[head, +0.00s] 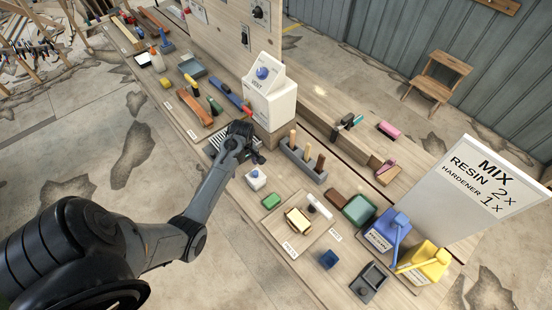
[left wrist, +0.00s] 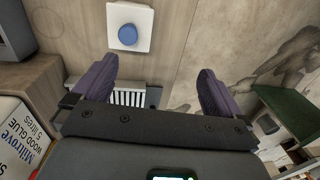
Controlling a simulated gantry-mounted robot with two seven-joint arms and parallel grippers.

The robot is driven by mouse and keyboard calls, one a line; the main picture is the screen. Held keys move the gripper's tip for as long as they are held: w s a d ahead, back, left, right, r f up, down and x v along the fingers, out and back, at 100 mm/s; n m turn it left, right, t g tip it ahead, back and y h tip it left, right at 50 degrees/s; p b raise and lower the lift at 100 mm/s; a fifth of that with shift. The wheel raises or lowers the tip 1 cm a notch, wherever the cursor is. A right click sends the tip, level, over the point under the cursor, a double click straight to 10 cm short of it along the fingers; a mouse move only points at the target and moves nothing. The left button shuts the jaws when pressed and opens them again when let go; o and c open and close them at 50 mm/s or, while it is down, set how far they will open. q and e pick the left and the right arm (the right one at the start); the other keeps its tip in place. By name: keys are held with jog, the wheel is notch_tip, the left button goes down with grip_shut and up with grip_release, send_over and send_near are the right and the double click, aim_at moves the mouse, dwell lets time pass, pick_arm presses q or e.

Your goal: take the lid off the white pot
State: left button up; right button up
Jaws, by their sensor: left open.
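The white pot (head: 256,179) is a small white block-like vessel near the front edge of the bench, with a round blue knob (head: 254,173) on top. In the left wrist view I look down on its square white top (left wrist: 141,15) and the blue knob (left wrist: 128,34), beyond the fingertips. My left gripper (head: 254,150) is over the bench just behind the pot, apart from it. In the left wrist view its two dark fingers (left wrist: 158,82) are spread wide with nothing between them. My right gripper is not in view.
A large white carton (head: 270,100) stands behind my gripper, and a rack of wooden-handled tools (head: 303,160) is to its right. A green block (head: 271,201) lies near the pot. A slotted grille (left wrist: 130,98) is below the gripper.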

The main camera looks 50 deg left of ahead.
aim_at(256, 175)
pick_arm(q)
jog(key=w, duration=0.1)
jog(key=w+r+t, duration=0.1)
jog(key=w, duration=0.1)
jog(key=shift+d+r, duration=0.2)
jog(key=shift+w+f, duration=0.15)
jog(key=shift+f, duration=0.2)
jog(key=shift+w+a+f, duration=0.1)
jog(key=shift+w+f, duration=0.05)
jog(key=shift+f, duration=2.1)
jog(key=shift+w+a+f, duration=0.1)
jog(key=shift+w+f, duration=0.05)
jog(key=shift+f, duration=2.1)
jog(key=shift+c, duration=0.5)
jog(key=c, duration=1)
jog(key=shift+r, duration=0.15)
